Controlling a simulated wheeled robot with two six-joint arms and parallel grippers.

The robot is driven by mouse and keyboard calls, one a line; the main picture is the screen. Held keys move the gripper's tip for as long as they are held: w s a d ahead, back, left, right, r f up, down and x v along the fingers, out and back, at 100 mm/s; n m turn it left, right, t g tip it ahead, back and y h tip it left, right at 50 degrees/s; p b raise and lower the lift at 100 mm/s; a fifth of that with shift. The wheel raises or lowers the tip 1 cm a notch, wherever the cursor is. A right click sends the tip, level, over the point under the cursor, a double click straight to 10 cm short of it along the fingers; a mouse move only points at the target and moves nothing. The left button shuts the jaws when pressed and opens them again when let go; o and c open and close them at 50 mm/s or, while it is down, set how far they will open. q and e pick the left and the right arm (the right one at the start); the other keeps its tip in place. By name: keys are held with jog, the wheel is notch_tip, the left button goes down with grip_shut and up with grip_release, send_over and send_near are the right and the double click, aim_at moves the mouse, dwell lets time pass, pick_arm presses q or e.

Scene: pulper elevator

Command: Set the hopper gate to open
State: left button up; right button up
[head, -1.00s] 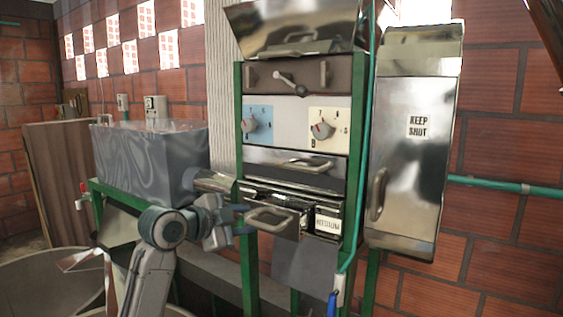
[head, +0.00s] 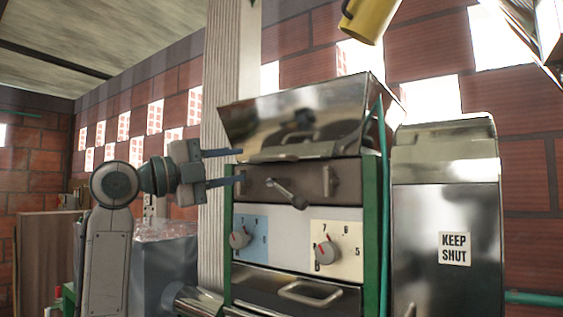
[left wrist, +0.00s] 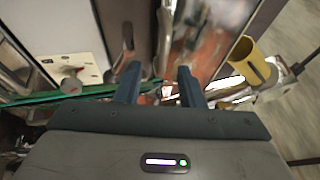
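The machine's brown upper panel (head: 258,172) carries a lever (head: 288,193), slanting down to the right to a round knob, with an upright handle-like bracket at each side. No label on it names a hopper gate. A shiny tilted metal hopper (head: 290,115) with a handle sits above it. My left gripper (head: 243,165) is open and empty, its two dark fingers pointing right at the panel's left edge, apart from the lever. In the left wrist view its fingers (left wrist: 160,75) are spread with nothing between them. My right gripper does not show.
Two dials, one on a blue plate (head: 254,248) and one on a cream plate (head: 350,262), sit below the lever. A steel "KEEP SHUT" cabinet (head: 440,210) stands right. A yellow container (head: 368,18) hangs at the top. A green hose (head: 384,200) runs down the machine's right side.

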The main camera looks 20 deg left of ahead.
aim_at(264, 159)
pick_arm(q)
jog(key=p+x, duration=0.1)
jog(key=x, duration=0.2)
jog(key=p+x, duration=0.1)
jog(key=x, duration=0.2)
jog(key=p+x, duration=0.2)
jog(key=x, duration=0.1)
jog(key=shift+s+d+r, duration=0.15)
jog(key=shift+d+r, duration=0.1)
jog(key=shift+r, duration=0.05)
jog(key=shift+d+r, duration=0.1)
jog(key=shift+d, duration=0.15)
jog(key=shift+w, duration=0.2)
grip_shut()
jog(key=s+a+b, duration=0.2)
jog(key=s, duration=0.3)
jog(key=shift+s, duration=0.4)
